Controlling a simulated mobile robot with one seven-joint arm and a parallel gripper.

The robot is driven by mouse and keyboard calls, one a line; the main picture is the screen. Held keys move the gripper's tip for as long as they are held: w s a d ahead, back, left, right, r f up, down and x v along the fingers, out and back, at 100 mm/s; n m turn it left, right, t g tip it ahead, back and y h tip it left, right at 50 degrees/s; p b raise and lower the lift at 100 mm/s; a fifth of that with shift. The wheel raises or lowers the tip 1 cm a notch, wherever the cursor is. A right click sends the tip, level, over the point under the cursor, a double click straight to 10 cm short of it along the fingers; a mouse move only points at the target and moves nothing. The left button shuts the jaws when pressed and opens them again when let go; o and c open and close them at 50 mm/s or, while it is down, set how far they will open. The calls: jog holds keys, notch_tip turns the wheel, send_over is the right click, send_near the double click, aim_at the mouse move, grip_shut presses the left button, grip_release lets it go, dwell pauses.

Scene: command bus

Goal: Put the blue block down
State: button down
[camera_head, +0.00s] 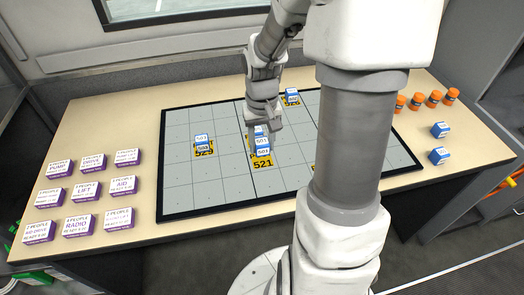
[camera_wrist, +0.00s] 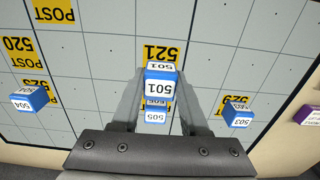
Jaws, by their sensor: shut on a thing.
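My gripper (camera_head: 262,128) is over the gridded board (camera_head: 225,180), at the yellow 521 card (camera_head: 262,163). In the wrist view its fingers (camera_wrist: 160,92) are shut on the blue block 501 (camera_wrist: 159,88), which has white labelled faces. Another blue block, 505 (camera_wrist: 155,117), shows close by 501 between the fingers in that view. In the head view, block 501 (camera_head: 260,140) is partly covered by my gripper and sits just above or behind a second block (camera_head: 263,151). I cannot tell whether the two touch.
Blue blocks stand at the board's left card (camera_head: 201,141) and far card (camera_head: 291,97). Two more blue blocks (camera_head: 440,130) are on the table at right, near several orange bottles (camera_head: 434,98). Several purple-and-white boxes (camera_head: 78,224) fill the table's left. Many board squares are empty.

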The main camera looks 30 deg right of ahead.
aim_at(262, 151)
jog(key=shift+f+b, duration=0.3)
jog(key=shift+f, duration=1.1)
jog(key=shift+f, duration=0.15)
jog(key=shift+c, duration=2.1)
grip_release()
notch_tip(262, 151, up, 12)
jog(key=p, duration=0.3)
jog(key=shift+r, duration=0.2)
